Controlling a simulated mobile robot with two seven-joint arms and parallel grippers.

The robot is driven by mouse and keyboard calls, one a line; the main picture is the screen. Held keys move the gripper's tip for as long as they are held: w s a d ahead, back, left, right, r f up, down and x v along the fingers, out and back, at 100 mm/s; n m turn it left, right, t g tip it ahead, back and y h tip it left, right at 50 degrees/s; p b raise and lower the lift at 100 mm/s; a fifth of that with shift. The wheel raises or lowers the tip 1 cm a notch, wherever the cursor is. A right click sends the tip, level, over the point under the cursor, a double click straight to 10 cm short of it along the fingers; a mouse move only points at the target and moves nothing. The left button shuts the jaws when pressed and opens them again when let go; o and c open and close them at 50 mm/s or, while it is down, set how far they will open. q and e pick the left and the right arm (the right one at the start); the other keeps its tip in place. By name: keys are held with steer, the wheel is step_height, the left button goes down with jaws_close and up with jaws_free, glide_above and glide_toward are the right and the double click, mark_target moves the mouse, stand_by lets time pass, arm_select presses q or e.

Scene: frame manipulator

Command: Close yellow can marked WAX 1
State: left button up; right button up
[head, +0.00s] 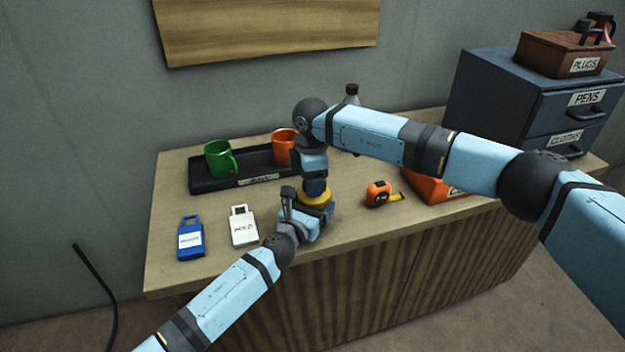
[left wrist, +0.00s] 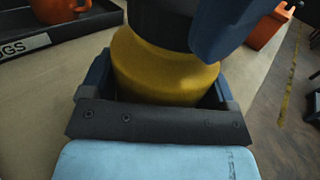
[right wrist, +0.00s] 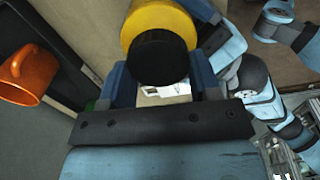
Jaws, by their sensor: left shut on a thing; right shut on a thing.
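The yellow can (head: 318,197) stands near the front of the table, mostly hidden by my grippers. It fills the middle of the left wrist view (left wrist: 165,75), and its yellow body shows in the right wrist view (right wrist: 160,20). A black lid (right wrist: 158,60) sits at its top; it also shows in the left wrist view (left wrist: 162,25). My left gripper (head: 308,212) is shut around the can's body from the front. My right gripper (head: 316,184) comes from above and is shut on the black lid. The can's label is hidden.
Behind the can, a black tray (head: 212,187) holds a green mug (head: 217,158) and an orange mug (head: 285,147). A blue tag (head: 190,240) and a white tag (head: 243,228) lie left. An orange tape measure (head: 378,194) and an orange box (head: 430,190) are right.

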steer(key=m, duration=0.3)
steer(key=shift+w+m, duration=0.1)
steer(key=shift+m, duration=0.3)
steer(key=m, duration=0.3)
steer(key=shift+a, duration=0.2)
steer(key=shift+w+d+m, duration=0.1)
steer(key=shift+d+m, duration=0.1)
steer(key=shift+m, duration=0.9)
steer(key=o, duration=0.9)
steer(key=shift+c, duration=0.2)
steer(key=shift+r, duration=0.15)
